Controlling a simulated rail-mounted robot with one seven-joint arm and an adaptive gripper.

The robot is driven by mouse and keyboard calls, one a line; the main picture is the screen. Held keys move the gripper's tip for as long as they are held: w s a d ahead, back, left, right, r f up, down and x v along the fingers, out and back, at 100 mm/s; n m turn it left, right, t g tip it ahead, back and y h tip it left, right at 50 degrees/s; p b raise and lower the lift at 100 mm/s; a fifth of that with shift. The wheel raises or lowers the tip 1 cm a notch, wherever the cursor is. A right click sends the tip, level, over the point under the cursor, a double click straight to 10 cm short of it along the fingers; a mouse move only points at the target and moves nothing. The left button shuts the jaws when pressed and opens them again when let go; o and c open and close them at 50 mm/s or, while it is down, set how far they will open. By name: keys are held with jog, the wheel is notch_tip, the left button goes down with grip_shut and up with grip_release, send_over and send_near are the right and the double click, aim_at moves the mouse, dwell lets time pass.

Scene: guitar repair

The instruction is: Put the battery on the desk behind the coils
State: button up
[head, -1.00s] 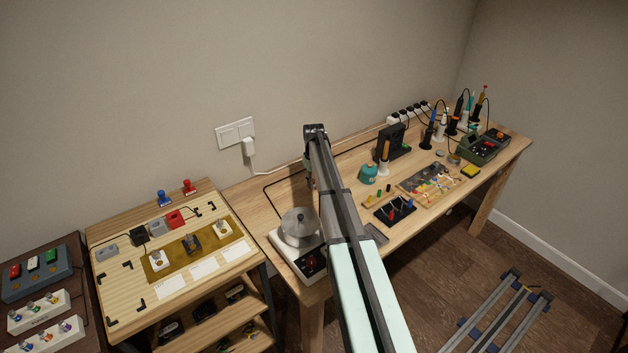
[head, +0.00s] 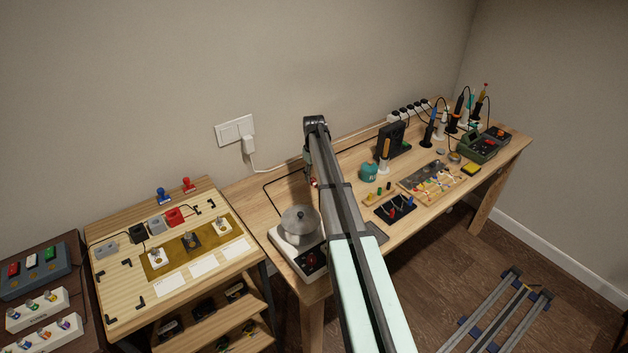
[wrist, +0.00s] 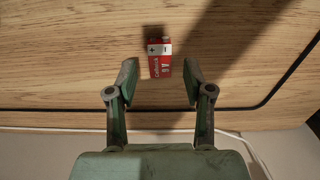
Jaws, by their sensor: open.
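A red battery (wrist: 160,64) with a grey-white end lies on the wooden desk in the wrist view. It is between and slightly beyond the fingertips of my gripper (wrist: 160,75), which is open and empty. No finger visibly touches the battery. In the head view a small red spot, likely the battery (head: 314,183), shows beside my arm on the desk (head: 345,165). My arm hides most of the gripper there. Small coloured cylinders (head: 378,191), possibly the coils, stand on the desk to the right of my arm.
A black cable (wrist: 60,109) runs along the desk near its edge by the wall. A teal pot (head: 368,172) and a black board (head: 396,210) are right of my arm.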

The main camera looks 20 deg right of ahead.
aim_at(314, 181)
notch_tip(314, 181, up, 10)
jog(key=b, duration=0.2)
jog(key=shift+f, duration=0.15)
